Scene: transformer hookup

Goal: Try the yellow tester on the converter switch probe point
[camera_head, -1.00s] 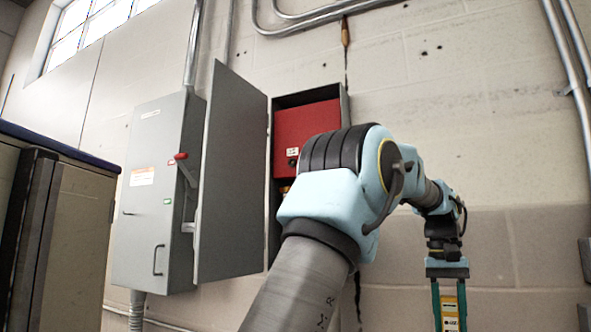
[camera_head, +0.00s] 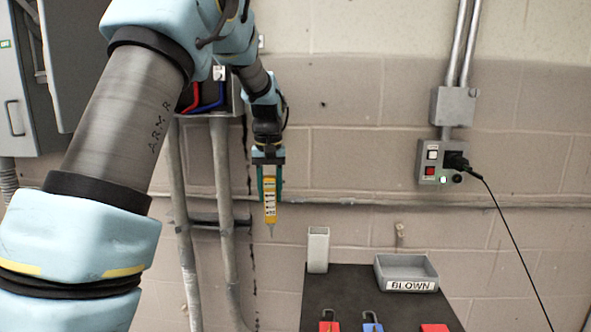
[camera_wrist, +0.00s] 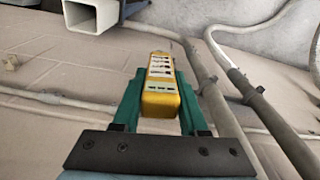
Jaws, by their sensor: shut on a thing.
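My gripper (camera_head: 269,180) is shut on the yellow tester (camera_head: 270,206), its green fingers on either side of the body. The tester hangs roughly upright with its thin tip down, in the air before the block wall. In the wrist view the tester (camera_wrist: 162,82) lies between the green fingers (camera_wrist: 160,105); its far end and tip are hidden there. A grey control box (camera_head: 445,166) on the wall to the right has white and red buttons, a small light and a plugged-in black cable. I cannot tell which thing is the converter switch or where its probe point is.
A dark table (camera_head: 350,292) below right bears a white square tube (camera_head: 318,249), a grey tray marked BLOWN (camera_head: 406,273) and red and blue items at its front. Pipes (camera_head: 222,230) run down the wall left of the tester. A grey cabinet (camera_head: 18,110) stands far left.

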